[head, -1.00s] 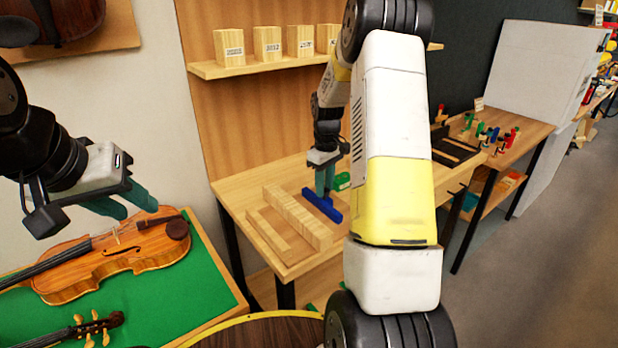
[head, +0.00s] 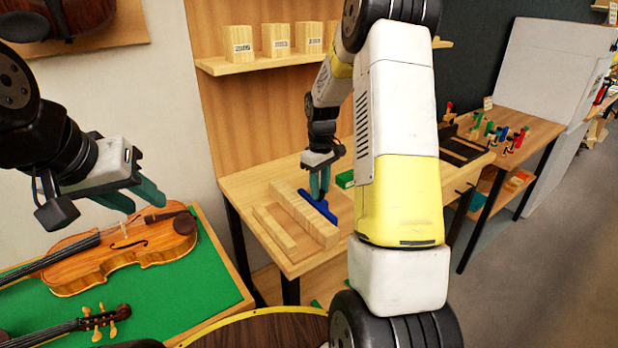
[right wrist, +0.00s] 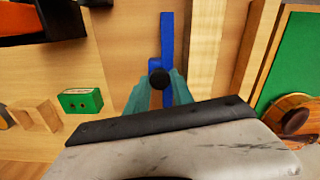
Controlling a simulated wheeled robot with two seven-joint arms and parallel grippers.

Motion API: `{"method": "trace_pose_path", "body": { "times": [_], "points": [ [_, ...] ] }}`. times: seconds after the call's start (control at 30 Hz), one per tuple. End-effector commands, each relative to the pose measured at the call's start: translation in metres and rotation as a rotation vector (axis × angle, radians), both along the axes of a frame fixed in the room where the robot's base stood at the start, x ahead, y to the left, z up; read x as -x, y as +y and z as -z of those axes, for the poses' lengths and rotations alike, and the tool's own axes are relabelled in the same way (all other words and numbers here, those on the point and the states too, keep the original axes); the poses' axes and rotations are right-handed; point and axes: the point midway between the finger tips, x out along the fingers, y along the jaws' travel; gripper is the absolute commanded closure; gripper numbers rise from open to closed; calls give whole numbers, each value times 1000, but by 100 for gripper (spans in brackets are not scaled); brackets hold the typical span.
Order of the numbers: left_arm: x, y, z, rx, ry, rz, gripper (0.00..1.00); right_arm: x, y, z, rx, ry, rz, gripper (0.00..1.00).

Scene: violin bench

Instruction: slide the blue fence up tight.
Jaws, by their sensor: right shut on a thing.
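My left gripper (head: 137,197) is open and empty above a violin.
A wooden strip (head: 275,231) lies left of the block row. A small green box (head: 345,179) stands right of the fence. A violin (head: 120,252) lies on the green mat (head: 185,305) at left. Labelled wooden blocks (head: 280,40) stand on the shelf above.

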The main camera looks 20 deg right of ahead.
Motion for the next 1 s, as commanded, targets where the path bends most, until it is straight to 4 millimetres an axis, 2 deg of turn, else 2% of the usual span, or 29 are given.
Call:
{"method": "trace_pose_path", "body": {
  "times": [0.03, 0.13, 0.47, 0.57, 0.83, 1.0],
  "points": [
    [0, 0, 0, 0, 0, 0, 64, -1, 0, -1, 0, -4, 0, 68],
    [0, 0, 0, 0, 0, 0, 64, -1, 0, -1, 0, -4, 0, 50],
    [0, 0, 0, 0, 0, 0, 64, -1, 0, -2, 0, -2, 0, 50],
    [0, 0, 0, 0, 0, 0, 64, -1, -1, -11, 0, -4, 0, 50],
    [0, 0, 0, 0, 0, 0, 64, -2, 0, -57, -1, -7, 0, 50],
    [0, 0, 0, 0, 0, 0, 64, -1, 0, -75, 0, -4, 0, 50]
  ]
}}
